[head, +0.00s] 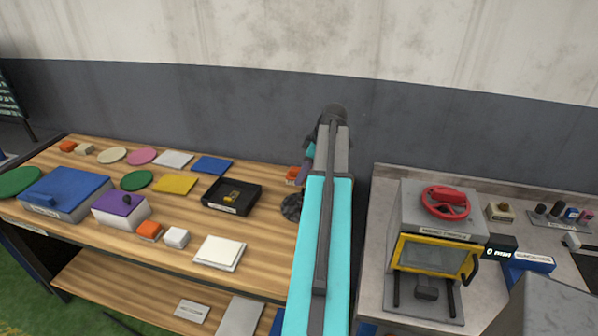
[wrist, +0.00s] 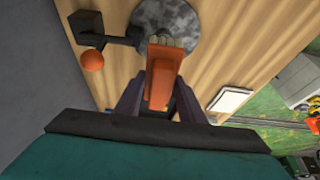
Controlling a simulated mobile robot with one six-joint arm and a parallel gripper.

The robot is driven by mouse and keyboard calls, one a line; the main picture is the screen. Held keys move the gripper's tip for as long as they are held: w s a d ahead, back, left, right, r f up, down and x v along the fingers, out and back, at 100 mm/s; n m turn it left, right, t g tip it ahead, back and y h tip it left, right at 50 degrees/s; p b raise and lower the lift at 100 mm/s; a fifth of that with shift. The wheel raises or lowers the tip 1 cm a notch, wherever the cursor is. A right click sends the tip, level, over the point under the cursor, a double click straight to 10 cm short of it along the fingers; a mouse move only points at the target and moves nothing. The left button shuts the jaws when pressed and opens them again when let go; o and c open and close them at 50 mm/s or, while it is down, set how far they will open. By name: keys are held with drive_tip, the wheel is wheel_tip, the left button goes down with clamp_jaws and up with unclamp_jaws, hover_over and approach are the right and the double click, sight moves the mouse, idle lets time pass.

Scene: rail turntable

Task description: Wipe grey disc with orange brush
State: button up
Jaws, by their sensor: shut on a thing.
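The orange brush (wrist: 162,80) is between the fingers of my gripper (wrist: 160,98) in the wrist view, and the gripper is shut on it. Its pale bristle end (wrist: 165,42) overlaps the near part of the mottled grey disc (wrist: 180,22); I cannot tell whether they touch. In the head view the grey disc (head: 291,207) shows only in part at the right end of the wooden bench, beside my teal arm, which hides the rest. A small orange patch (head: 293,173) shows behind it; I cannot tell what it is.
A black block (wrist: 87,26) with a dark bar and an orange ball (wrist: 92,60) stands beside the disc. A black tray (head: 232,196), a white pad (head: 219,252) and several coloured pieces lie left on the bench. A grey wall rises behind; a grey press (head: 408,207) stands right.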

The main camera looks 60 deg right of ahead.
drive_tip(key=shift+f, duration=0.15)
drive_tip(key=shift+f+b, duration=1.7)
drive_tip(key=shift+f, duration=1.55)
drive_tip(key=shift+f+b, duration=0.3)
drive_tip(key=shift+f, duration=0.25)
drive_tip(key=shift+s, duration=0.15)
drive_tip(key=shift+s+d, duration=0.2)
drive_tip(key=shift+s, duration=0.35)
drive_tip(key=shift+s+d, duration=0.15)
drive_tip(key=shift+s, duration=0.4)
drive_tip(key=shift+w, duration=0.1)
drive_tip(key=shift+w+a+f, duration=0.1)
drive_tip(key=shift+w+a, duration=0.15)
drive_tip(key=shift+w, duration=0.5)
drive_tip(key=shift+w+a, duration=0.25)
drive_tip(key=shift+w, duration=0.55)
drive_tip(key=shift+w+a+f, duration=0.1)
drive_tip(key=shift+w+a, duration=0.15)
drive_tip(key=shift+w, duration=0.5)
